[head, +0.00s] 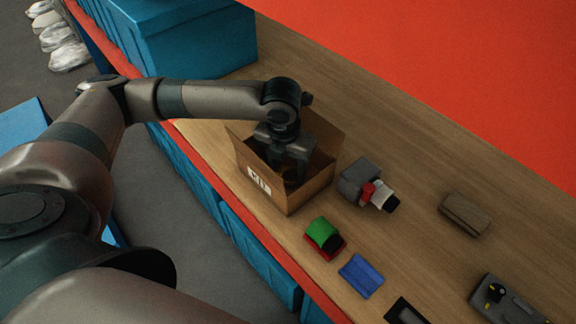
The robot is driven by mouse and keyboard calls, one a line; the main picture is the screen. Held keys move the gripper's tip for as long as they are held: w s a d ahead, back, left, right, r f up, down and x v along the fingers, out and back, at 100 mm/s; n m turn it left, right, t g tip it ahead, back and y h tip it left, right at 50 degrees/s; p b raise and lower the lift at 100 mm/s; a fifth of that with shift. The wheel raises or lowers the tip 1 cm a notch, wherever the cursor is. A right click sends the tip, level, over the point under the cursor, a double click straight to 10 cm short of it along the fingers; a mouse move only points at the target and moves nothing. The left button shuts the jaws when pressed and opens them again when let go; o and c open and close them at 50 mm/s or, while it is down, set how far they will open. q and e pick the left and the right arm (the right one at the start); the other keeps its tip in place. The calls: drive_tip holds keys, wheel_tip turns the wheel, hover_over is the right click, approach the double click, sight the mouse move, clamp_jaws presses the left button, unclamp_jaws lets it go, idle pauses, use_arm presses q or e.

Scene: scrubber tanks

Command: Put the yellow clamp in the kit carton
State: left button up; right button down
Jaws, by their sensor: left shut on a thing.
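The kit carton (312,191) is an open brown cardboard box with a white label on its front, standing near the front edge of the bench. My left gripper (290,171) points down into the carton's opening, with its fingers between the flaps. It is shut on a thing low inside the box. Only a small dim yellowish-brown patch shows at the fingertips, which I take to be the yellow clamp (290,184); the carton walls and the fingers hide most of it. I cannot tell whether it touches the carton floor. My right gripper is not in view.
Right of the carton lie a grey device with a red part (357,180), a green-and-black item on red (322,234), a blue piece (361,275) and a brown block (464,214). A large blue bin (200,45) stands behind left. The back of the wooden bench (350,110) is clear.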

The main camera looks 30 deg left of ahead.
use_arm(q)
drive_tip(key=shift+f, duration=0.2)
drive_tip(key=o, duration=0.7)
drive_tip(key=shift+o, duration=0.2)
drive_tip(key=shift+r, duration=0.1)
wheel_tip(320, 180, up, 12)
drive_tip(key=s+b, duration=0.1)
drive_tip(key=b, duration=0.1)
drive_tip(key=shift+s, duration=0.2)
